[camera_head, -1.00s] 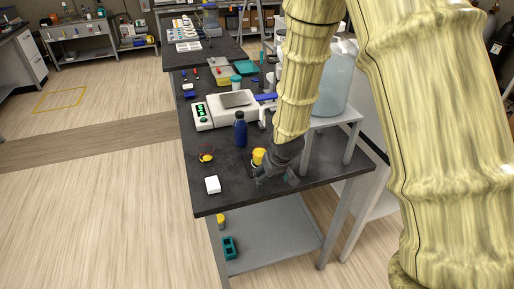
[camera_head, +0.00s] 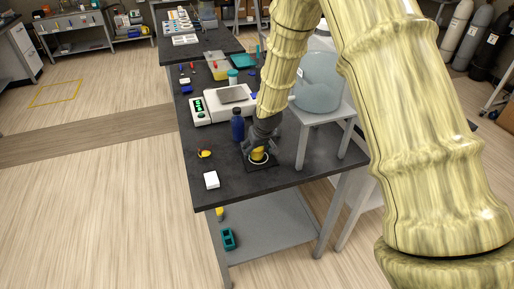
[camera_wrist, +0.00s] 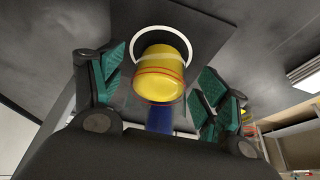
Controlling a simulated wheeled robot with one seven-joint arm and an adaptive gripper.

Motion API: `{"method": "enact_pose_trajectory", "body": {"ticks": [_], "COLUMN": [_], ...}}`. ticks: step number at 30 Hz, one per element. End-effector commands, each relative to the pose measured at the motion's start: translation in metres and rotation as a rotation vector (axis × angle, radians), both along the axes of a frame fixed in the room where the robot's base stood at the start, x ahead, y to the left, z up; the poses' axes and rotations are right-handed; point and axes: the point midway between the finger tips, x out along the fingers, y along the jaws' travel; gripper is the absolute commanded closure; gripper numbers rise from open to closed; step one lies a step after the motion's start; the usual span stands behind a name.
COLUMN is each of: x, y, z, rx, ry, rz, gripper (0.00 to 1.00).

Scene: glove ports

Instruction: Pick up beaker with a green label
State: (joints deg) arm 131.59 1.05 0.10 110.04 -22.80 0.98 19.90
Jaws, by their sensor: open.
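A yellow round-topped container (camera_head: 258,154) stands near the front of the dark bench, on a dark square pad (camera_head: 262,167). In the wrist view the yellow container (camera_wrist: 162,72) has a thin red line near its edge and lies between my fingers, with a gap on both sides. My gripper (camera_head: 259,150) is open around it, and its green-padded fingers (camera_wrist: 160,95) also show in the wrist view. I cannot make out a green label on any beaker. A small pale container with a teal lid (camera_head: 233,76) stands farther back.
A blue bottle (camera_head: 238,127) stands just behind and left of my gripper. A white scale (camera_head: 232,101) is farther back. A grey stand (camera_head: 325,113) with a large clear jug (camera_head: 318,85) is close on the right. A white box (camera_head: 211,180) lies front left.

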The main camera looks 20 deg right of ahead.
Motion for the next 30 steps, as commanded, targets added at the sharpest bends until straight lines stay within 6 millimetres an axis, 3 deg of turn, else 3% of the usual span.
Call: {"method": "enact_pose_trajectory", "body": {"ticks": [1,16,25,27,30], "x": [0.008,0.011,0.011,0.011,0.011], "y": [0.0,0.0,0.0,0.0,0.0], "z": [0.002,-0.011,-0.011,-0.011,-0.011], "rx": [0.0,-0.001,-0.001,-0.001,-0.001], "ry": [-0.001,0.0,-0.001,-0.001,-0.001], "rz": [-0.001,0.0,0.0,0.0,0.0], "gripper": [0.25,0.25,0.78,0.84,0.84]}}
